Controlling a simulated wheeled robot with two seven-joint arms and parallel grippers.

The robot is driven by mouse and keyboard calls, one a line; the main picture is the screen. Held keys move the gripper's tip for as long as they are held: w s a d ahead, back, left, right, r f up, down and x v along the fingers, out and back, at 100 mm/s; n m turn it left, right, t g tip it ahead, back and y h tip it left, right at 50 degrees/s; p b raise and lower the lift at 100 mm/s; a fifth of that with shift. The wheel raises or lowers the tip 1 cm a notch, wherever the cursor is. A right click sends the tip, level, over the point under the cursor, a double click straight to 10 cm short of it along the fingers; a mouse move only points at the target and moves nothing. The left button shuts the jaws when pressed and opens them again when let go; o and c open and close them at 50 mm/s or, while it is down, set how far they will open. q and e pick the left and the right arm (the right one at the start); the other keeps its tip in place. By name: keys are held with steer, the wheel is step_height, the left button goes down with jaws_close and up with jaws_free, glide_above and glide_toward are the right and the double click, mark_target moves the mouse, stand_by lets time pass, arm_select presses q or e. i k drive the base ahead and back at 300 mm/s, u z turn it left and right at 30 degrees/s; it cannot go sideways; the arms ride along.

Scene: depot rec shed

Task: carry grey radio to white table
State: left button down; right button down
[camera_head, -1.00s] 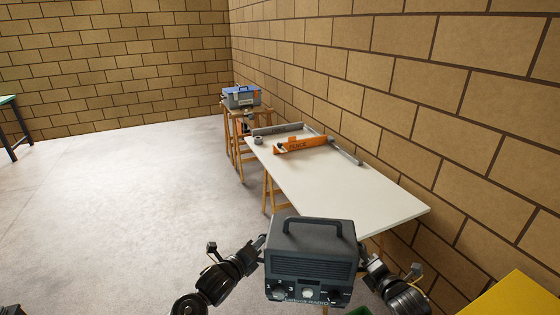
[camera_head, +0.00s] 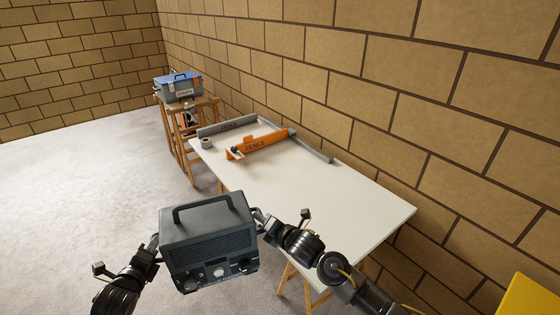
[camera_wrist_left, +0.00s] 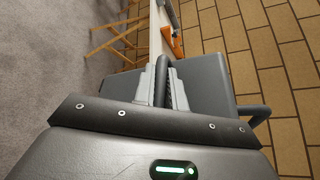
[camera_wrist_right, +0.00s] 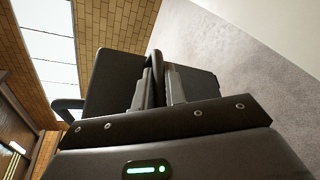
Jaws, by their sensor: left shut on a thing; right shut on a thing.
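The grey radio (camera_head: 208,238) is a dark box with a top handle and front knobs. It hangs upright between my two grippers, in front of the near left side of the white table (camera_head: 350,205). My left gripper (camera_head: 156,243) is shut on the radio's left side; the left wrist view shows its fingers (camera_wrist_left: 160,85) closed on a side handle. My right gripper (camera_head: 258,218) is shut on the right side; the right wrist view shows its fingers (camera_wrist_right: 157,88) on a side handle too.
On the table's far part lie an orange fence piece (camera_head: 258,146), grey rails (camera_head: 310,144) and a grey tape roll (camera_head: 207,143). The table's near part is clear. A blue-lidded toolbox (camera_head: 178,90) stands on a wooden stand behind. A brick wall runs along the right.

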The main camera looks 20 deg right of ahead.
mark_target(302, 206)
steer(key=z, duration=0.45)
steer(key=i, duration=0.9)
steer(key=z, duration=0.55)
